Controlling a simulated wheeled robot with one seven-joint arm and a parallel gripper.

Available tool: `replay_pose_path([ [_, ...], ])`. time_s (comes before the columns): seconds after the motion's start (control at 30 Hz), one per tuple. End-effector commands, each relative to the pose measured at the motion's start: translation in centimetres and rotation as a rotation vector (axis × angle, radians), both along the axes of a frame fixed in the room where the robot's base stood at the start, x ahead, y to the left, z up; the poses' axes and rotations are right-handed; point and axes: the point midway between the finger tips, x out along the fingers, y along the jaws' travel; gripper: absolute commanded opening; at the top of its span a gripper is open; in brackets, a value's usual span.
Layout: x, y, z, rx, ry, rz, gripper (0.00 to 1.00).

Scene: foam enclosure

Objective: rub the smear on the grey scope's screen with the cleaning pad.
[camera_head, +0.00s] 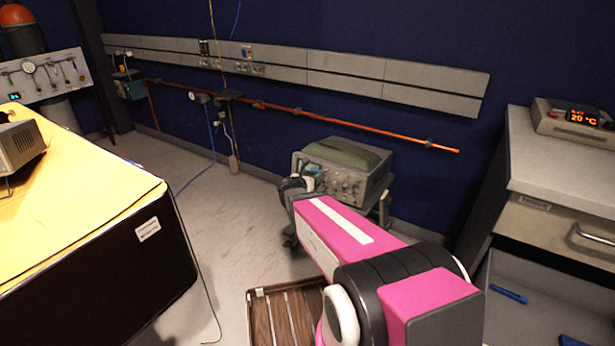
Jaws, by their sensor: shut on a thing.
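The grey scope (350,172) stands on a small cart in the middle of the view, by the blue wall. Its front has knobs on the right part, and a folded green cloth-like cover lies on its top. My pink and black arm reaches out to it, and my gripper (307,178) is at the left part of the scope's front, where the screen would be. The gripper is small and dark here. I cannot tell whether the pad touches the screen.
A yellow-topped bench (80,190) with a dark side stands at left. A grey cabinet (560,165) with a temperature box (575,122) on it stands at right, with an open drawer below. A wood-slatted platform (285,315) is at bottom centre. The floor between is mostly clear.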

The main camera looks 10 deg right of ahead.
Motion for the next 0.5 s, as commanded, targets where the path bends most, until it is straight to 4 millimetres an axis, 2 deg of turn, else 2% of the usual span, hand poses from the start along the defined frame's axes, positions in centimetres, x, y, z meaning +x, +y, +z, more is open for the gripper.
replay_pose_path([
  [0.23,0.2,-0.2,-0.1,-0.001,-0.001,0.0,0.27],
  [0.5,1.7,1.1,-0.1,0.0,-0.001,0.003,0.27],
])
